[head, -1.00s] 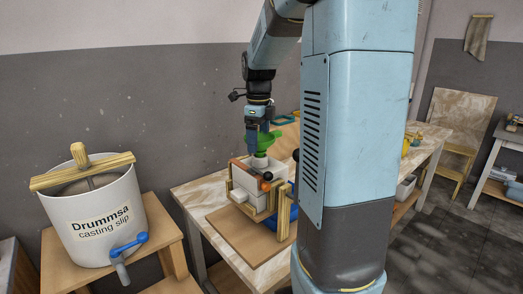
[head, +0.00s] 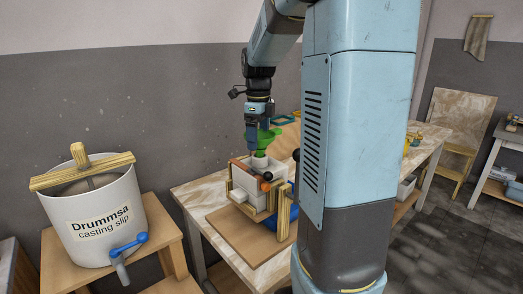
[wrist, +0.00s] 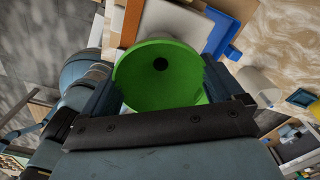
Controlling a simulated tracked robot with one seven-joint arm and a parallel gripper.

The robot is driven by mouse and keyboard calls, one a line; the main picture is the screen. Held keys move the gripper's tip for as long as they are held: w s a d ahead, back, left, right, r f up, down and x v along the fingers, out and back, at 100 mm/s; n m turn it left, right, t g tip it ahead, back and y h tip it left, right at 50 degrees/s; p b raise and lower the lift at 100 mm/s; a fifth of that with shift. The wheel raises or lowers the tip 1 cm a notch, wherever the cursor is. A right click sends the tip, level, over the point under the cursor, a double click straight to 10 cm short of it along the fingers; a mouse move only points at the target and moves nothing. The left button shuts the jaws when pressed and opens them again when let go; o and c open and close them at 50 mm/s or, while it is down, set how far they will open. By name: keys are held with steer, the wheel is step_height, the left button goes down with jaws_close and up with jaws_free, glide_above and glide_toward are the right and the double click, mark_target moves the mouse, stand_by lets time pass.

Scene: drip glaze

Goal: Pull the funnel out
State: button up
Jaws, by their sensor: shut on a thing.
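The green funnel (head: 266,136) is upright above the white plaster mould (head: 247,182), at the white collar (head: 260,161) on its top. I cannot tell whether its spout is still inside the collar. My gripper (head: 252,139) points down and is shut on the funnel at its rim. In the wrist view the funnel's bowl (wrist: 150,88) lies between the two dark fingers, with its dark round hole in view. The bowl hides its spout there, and part of the white mould (wrist: 170,24) shows behind it.
The mould stands in a wooden frame (head: 283,213) on a brown board (head: 245,236) on the workbench. A white casting slip bucket (head: 98,222) with a blue tap stands on a wooden stand at left. My column blocks the bench's middle.

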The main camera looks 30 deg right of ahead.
steer(key=shift+r, duration=0.15)
steer(key=shift+r, duration=1.25)
steer(key=shift+r, duration=0.15)
steer(key=shift+r, duration=1.35)
steer(key=shift+a+r, duration=0.1)
